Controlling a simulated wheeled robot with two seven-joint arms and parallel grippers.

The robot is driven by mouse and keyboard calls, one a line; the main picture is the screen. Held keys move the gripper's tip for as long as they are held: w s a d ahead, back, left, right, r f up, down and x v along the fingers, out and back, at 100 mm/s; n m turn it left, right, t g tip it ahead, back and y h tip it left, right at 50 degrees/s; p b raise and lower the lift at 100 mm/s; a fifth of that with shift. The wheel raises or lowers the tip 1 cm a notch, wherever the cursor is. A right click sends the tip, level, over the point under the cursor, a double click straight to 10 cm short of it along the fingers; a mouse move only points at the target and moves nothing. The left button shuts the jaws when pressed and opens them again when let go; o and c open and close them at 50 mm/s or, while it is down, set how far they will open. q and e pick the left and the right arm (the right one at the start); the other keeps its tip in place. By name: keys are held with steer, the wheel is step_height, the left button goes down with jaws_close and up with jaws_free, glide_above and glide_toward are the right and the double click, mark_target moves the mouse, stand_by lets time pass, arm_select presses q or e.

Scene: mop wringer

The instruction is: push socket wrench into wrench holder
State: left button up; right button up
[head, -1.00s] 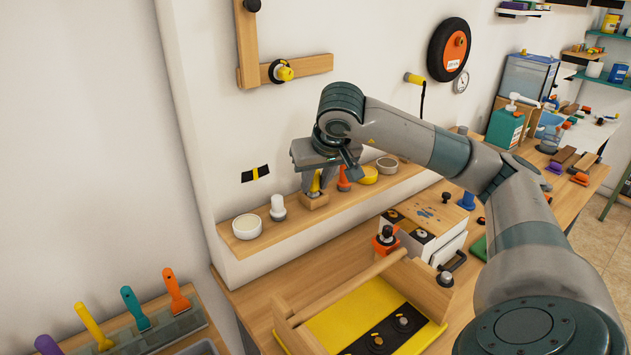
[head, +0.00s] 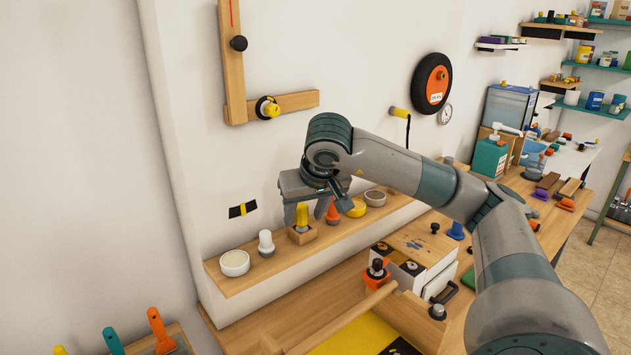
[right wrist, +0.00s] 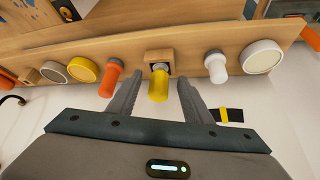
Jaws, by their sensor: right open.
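The socket wrench (head: 302,216) has a yellow handle and stands upright in the wrench holder (head: 302,235), a small wooden block on the wall shelf. In the right wrist view the yellow handle (right wrist: 158,88) points toward my gripper, and its grey end enters the block (right wrist: 159,57). How deep it sits is hard to tell. My right gripper (head: 303,208) is open at the handle, above the block. In the right wrist view its fingers (right wrist: 160,84) stand apart on either side of the handle, with visible gaps. My left gripper is not in view.
On the shelf (head: 283,262), an orange-handled tool (head: 333,212) stands right of the holder and a white-topped tool (head: 266,243) left of it. A white bowl (head: 235,263) and a yellow round container (head: 357,208) stand farther out. The wall is close behind.

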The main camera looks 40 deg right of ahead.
steer(key=p+v, duration=0.1)
steer(key=v, duration=1.5)
steer(key=shift+s, duration=0.1)
stand_by(0.5)
